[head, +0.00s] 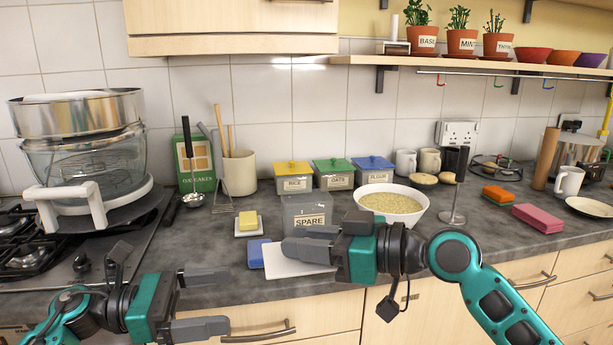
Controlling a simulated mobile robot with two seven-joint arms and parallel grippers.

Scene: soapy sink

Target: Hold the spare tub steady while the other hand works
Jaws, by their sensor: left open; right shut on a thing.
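The spare tub (307,208) is a grey box with a SPARE label, upright on the counter at the middle of the head view. My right gripper (302,241) reaches in from the right, low at the tub's front, with its fingers pointing left. It is shut on what seems to be the tub; the fingers cover its lower front and hide the contact. My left gripper (218,300) is open and empty at the counter's front edge, to the left of the tub and nearer to me.
A white board (283,266) and a blue block (256,253) lie in front of the tub. Butter sits on a dish (237,233) to the left. A bowl (418,218) of grain stands to the right. Lidded tubs stand behind, including the rice tub (293,182). The hob (100,240) is far left.

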